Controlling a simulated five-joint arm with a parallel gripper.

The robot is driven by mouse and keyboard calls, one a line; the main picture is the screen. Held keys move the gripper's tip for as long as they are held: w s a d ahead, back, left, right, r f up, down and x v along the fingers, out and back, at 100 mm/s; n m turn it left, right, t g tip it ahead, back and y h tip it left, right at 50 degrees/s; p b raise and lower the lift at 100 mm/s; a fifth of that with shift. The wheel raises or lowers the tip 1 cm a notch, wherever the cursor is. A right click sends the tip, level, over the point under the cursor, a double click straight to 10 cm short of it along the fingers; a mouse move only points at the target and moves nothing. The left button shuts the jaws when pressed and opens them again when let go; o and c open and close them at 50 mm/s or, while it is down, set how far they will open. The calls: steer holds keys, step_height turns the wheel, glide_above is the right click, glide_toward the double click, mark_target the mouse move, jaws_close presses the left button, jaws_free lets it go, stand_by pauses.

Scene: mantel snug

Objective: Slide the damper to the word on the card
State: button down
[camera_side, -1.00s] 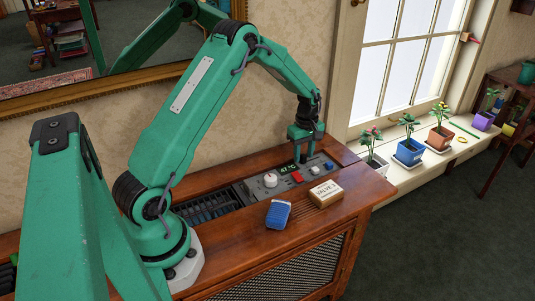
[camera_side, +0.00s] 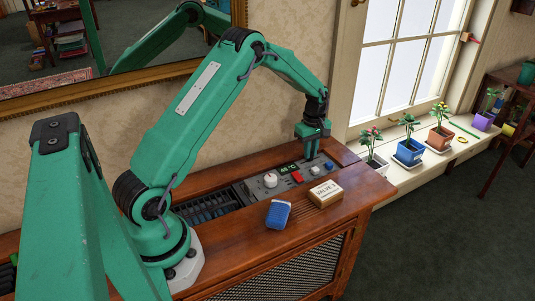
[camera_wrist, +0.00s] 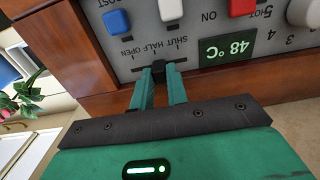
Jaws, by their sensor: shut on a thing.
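The damper is a small dark slider knob (camera_wrist: 162,67) in a slot on the grey control panel (camera_wrist: 125,22), beside the printed words OPEN, HALF and SHUT, upside down in the wrist view. My gripper (camera_wrist: 161,76) is shut on this knob, which sits around the middle of the slot, by HALF. In the side view my gripper (camera_side: 310,158) is low over the back of the panel and hides the knob. A cream-topped block (camera_side: 325,192) in front of the panel reads VALVE 2; its smaller print is unreadable. I make out no other card.
The panel has a green display (camera_wrist: 228,48) reading 48°C, a white switch (camera_wrist: 170,9), a red switch (camera_side: 297,178), a blue button (camera_wrist: 116,22) and a white dial (camera_side: 270,180). A blue block (camera_side: 278,213) lies on the wooden cabinet top. Potted plants (camera_side: 408,141) line the window sill.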

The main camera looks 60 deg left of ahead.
steer(key=shift+w, duration=0.15)
steer(key=c, duration=1.4)
jaws_free()
steer(key=shift+o, duration=0.2)
steer(key=shift+r, duration=0.1)
step_height(320, 180, up, 7)
steer(key=shift+r, duration=0.35)
